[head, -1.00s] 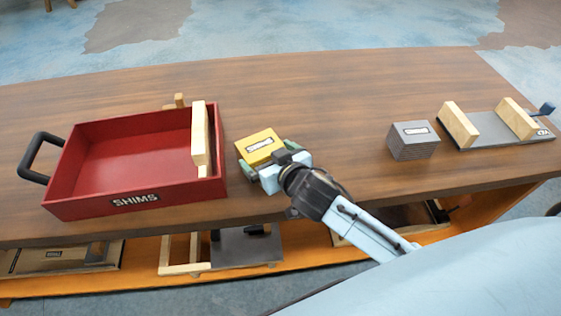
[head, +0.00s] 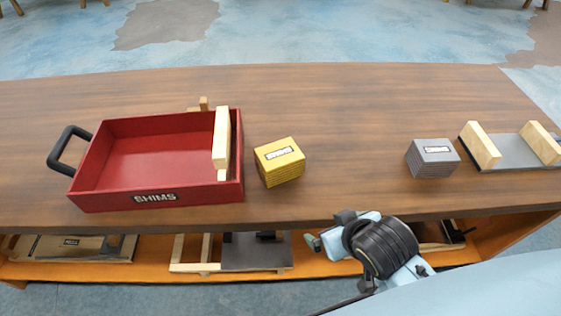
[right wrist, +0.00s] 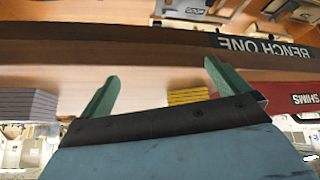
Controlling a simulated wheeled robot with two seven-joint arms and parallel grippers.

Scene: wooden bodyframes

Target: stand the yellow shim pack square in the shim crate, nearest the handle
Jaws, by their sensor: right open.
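The yellow shim pack (head: 280,165) stands on the bench just right of the red shim crate (head: 90,172), apart from it. Its label faces up. The crate's black handle (head: 62,150) is at its left end. My right gripper (head: 317,242) is off the bench's front edge, below and right of the yellow pack. The right wrist view shows its green fingers (right wrist: 162,72) apart and empty, with part of the yellow pack (right wrist: 188,97) beyond. My left gripper is not in view.
A grey shim pack (head: 433,160) stands at the right, beside a grey plate fixture (head: 507,152) with wooden blocks. The bench (head: 345,115) between the packs is clear. A lower shelf (head: 150,268) under the front edge holds wooden frames.

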